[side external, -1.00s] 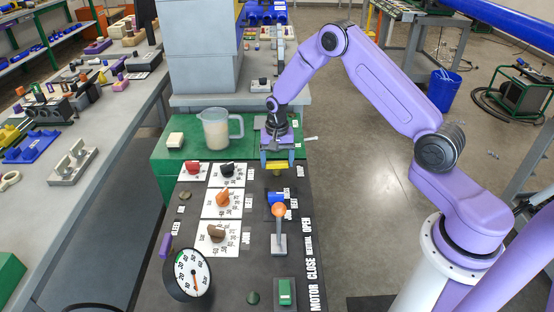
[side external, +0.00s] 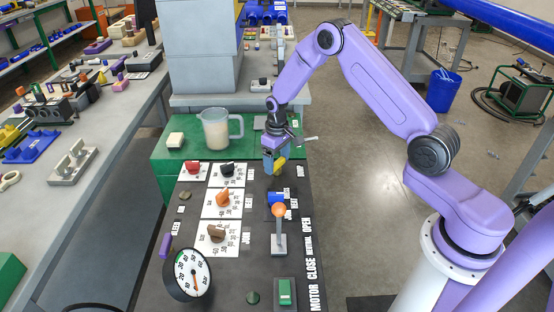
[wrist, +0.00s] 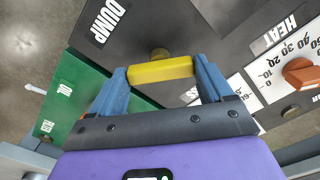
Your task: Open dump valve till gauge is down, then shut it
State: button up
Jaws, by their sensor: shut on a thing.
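The dump valve has a yellow bar handle, seen in the side view (side external: 280,165) and in the wrist view (wrist: 160,71), where a brass stem and the DUMP label (wrist: 108,20) show beside it. My gripper (side external: 274,164) is shut on the yellow handle, with one blue finger at each end of the bar in the wrist view. The handle stands diagonal in the side view. The round white gauge (side external: 187,274) is at the panel's lower left. Its orange needle points roughly downward; the exact reading is too small to tell.
An orange-knobbed lever (side external: 279,230) stands on the panel in front of the valve. Orange (side external: 222,198), brown (side external: 216,231), red and black dials are to the left. A clear jug (side external: 215,130) stands on the green surface behind. A green switch (side external: 285,291) is at the front.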

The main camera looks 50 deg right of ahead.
aim_at(277, 162)
jog(key=n, duration=0.3)
jog(key=shift+n, duration=2.2)
jog(key=o, duration=1)
jog(key=shift+c, duration=0.2)
notch_tip(277, 162, up, 18)
jog(key=shift+f, duration=0.25)
